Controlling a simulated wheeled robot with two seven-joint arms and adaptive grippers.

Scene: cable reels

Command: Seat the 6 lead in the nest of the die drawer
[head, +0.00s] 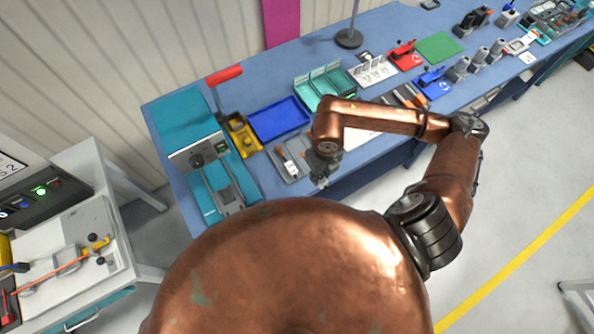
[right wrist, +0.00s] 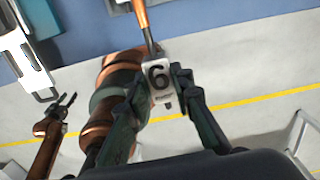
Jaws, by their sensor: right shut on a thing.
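My right gripper (head: 320,180) hangs off the front edge of the bench, right of the teal press, small in the head view. In the right wrist view it (right wrist: 168,92) is shut on the pale tag end of the 6 lead (right wrist: 158,77), with the black 6 facing the camera. The lead's orange part (right wrist: 142,20) runs up out of the picture. The teal press (head: 195,150) has a grey slide, seemingly the die drawer (head: 228,192), out at its front; its nest is too small to make out. My left gripper (right wrist: 67,101) is open and empty at the left of the right wrist view.
A blue tray (head: 280,119), a yellow fixture (head: 243,136) and a grey tray with a white and red piece (head: 288,163) lie between the press and my right arm. A side table (head: 70,245) stands at the left. The floor in front is clear.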

